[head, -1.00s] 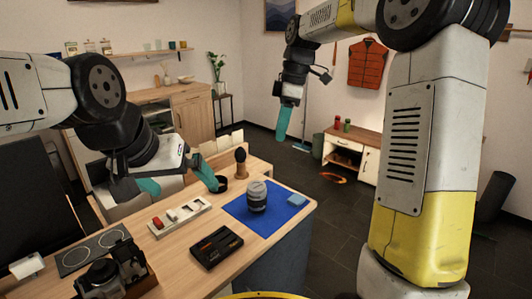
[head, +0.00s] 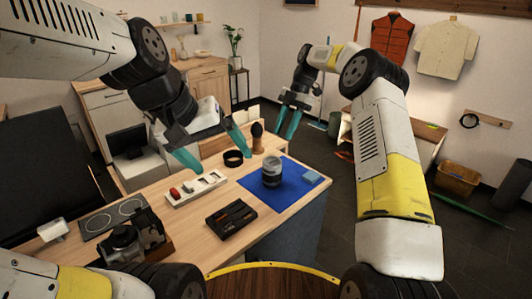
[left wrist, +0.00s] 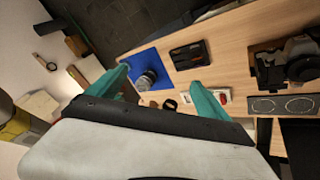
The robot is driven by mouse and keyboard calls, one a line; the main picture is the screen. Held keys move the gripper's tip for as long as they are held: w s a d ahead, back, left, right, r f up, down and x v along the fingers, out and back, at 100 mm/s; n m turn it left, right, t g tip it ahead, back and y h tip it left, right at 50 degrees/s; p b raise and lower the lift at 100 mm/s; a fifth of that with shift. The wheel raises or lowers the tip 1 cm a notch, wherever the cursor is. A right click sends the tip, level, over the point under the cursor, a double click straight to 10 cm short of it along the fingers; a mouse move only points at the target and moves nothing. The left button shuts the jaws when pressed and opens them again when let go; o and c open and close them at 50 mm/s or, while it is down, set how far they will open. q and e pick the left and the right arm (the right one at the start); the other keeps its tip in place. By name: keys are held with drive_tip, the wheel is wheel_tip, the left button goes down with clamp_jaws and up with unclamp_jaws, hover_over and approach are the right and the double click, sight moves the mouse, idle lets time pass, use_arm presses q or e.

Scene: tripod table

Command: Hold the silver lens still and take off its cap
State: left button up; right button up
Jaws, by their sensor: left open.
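The silver lens (head: 272,172) stands upright on a blue mat (head: 250,184) on the table. Its top looks dark; I cannot tell the cap apart from it. It also shows in the left wrist view (left wrist: 147,80). My left gripper (head: 216,158) is open and empty, above the table to the left of the lens, with its teal fingers spread wide. My right gripper (head: 289,124) is open and empty, its fingers pointing down beyond the back right of the table, clear of the lens.
A white tray (head: 196,190) with small items, a black cartridge-like box (head: 231,217), a dark ring (head: 233,158), a brown-handled brush (head: 257,138) and a light blue cloth (head: 311,178) lie around the lens. A camera (head: 130,243) sits at front left. Bare wood lies in front.

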use_arm(q)
drive_tip(key=w+d+f+n+g+h, duration=0.35)
drive_tip(key=w+d+f+n, duration=0.2)
drive_tip(key=w+d, duration=0.2)
drive_tip(key=n+t+h, duration=0.6)
drive_tip(key=n, duration=1.1)
hover_over(263, 171)
drive_tip(key=shift+m, duration=0.25)
drive_tip(key=f, duration=1.3)
drive_tip(key=shift+s+d+f, duration=0.15)
drive_tip(key=shift+s+f, duration=0.15)
drive_tip(key=shift+f, duration=0.1)
drive_tip(key=shift+m+g, duration=0.4)
drive_tip(key=shift+g, duration=0.15)
drive_tip(key=f, duration=0.1)
drive_tip(key=a+f, duration=0.1)
drive_tip(key=f, duration=0.2)
drive_tip(key=shift+w+a+f, duration=0.15)
drive_tip(key=shift+w+f, duration=0.1)
drive_tip(key=shift+f, duration=0.05)
drive_tip(key=shift+w+d+f, duration=0.15)
drive_tip(key=shift+d+f, duration=0.05)
drive_tip(key=shift+d, duration=0.05)
drive_tip(key=shift+x, duration=3.5)
